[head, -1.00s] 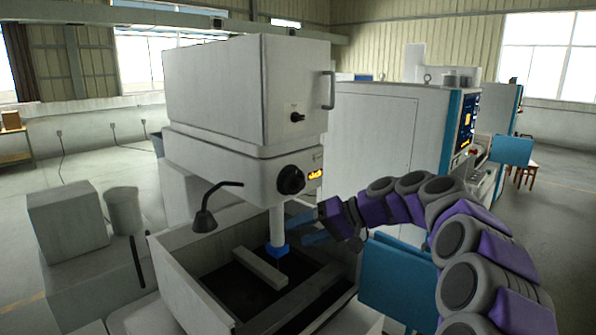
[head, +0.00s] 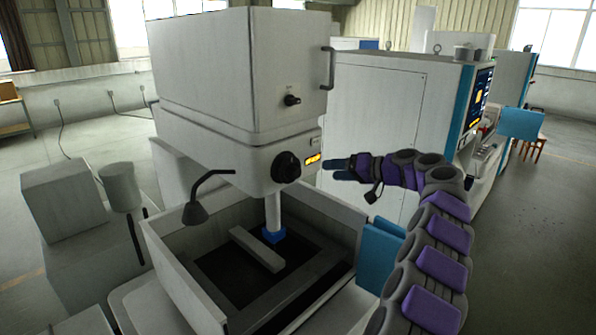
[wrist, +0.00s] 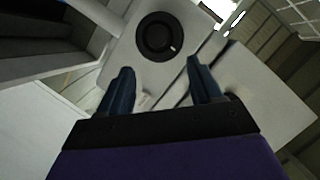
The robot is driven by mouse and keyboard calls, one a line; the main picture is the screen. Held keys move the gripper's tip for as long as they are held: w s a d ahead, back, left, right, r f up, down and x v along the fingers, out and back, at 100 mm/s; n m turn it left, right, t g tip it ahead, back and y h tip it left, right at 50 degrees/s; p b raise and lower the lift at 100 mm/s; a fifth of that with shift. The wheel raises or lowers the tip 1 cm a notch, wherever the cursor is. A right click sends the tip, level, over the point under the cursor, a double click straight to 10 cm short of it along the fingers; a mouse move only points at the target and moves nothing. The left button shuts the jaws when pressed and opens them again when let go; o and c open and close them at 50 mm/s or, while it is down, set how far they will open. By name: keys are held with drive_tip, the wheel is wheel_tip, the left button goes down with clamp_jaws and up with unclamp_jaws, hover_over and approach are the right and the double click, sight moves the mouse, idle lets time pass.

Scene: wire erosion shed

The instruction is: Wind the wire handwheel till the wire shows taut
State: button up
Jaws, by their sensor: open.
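The wire handwheel (head: 286,167) is a round black knob on the front of the white machine head. In the wrist view the handwheel (wrist: 159,36) lies ahead of the fingertips, with a small pale mark near its edge. A small lit amber display (head: 313,159) sits just right of it; its text is too small to read. My gripper (head: 338,169) is open and empty, to the right of the handwheel and apart from it. In the wrist view my gripper (wrist: 160,76) shows two dark blue fingers spread, with nothing between them.
A smaller black switch (head: 292,100) is on the upper housing (head: 205,70), near a grey handle (head: 328,68). A lamp (head: 196,212) on a bent arm hangs left over the open tank (head: 180,262). A tall white cabinet (head: 372,120) stands behind my gripper.

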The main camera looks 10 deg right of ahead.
drive_tip(key=p, duration=0.2)
approach(299, 172)
drive_tip(key=w+d+x, duration=0.1)
drive_tip(key=x, duration=0.3)
drive_tip(key=a, duration=0.1)
drive_tip(key=w+a+f, duration=0.1)
drive_tip(key=a, duration=0.1)
drive_tip(key=w+a, duration=0.1)
drive_tip(key=a, duration=0.1)
drive_tip(key=shift+a+f, duration=0.15)
drive_tip(key=shift+f, duration=0.05)
drive_tip(key=shift+w+d+f, duration=0.1)
drive_tip(key=shift+w+d, duration=0.15)
drive_tip(key=shift+d, duration=0.3)
drive_tip(key=shift+c, duration=0.2)
drive_tip(key=shift+d, duration=0.1)
drive_tip(key=shift+c, duration=0.8)
drive_tip(key=shift+s+a, duration=0.2)
drive_tip(key=shift+a, duration=0.15)
drive_tip(key=c, duration=0.9)
drive_tip(key=shift+o, duration=0.2)
drive_tip(key=shift+d, duration=0.1)
